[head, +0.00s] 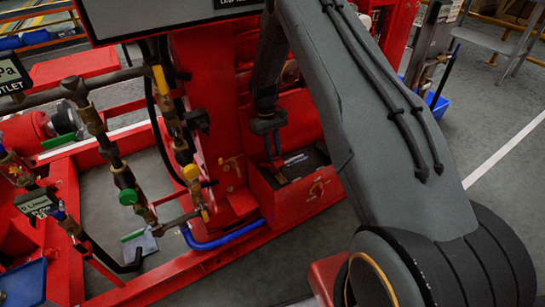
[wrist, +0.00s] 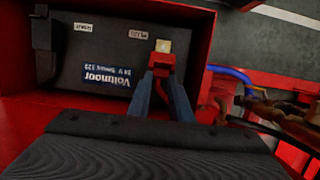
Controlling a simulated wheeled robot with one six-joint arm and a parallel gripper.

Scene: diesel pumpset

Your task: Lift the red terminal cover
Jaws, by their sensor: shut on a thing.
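The red terminal cover (wrist: 162,61) shows in the wrist view at the right end of a dark battery (wrist: 105,78) labelled Voltmoor. My gripper (wrist: 163,75) has its two blue fingers closed on the red cover. A pale square piece (wrist: 163,46) shows just beyond the cover; I cannot tell whether the cover is raised off the battery. In the head view my gripper (head: 278,172) reaches down to the battery (head: 306,160), and the cover is too small to make out there.
The battery sits in a red open box (head: 300,197). A black terminal cover (wrist: 44,40) is at the battery's left. A blue hose (head: 225,240) and brass fittings lie close by. Pipes and valves (head: 125,185) stand to the left.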

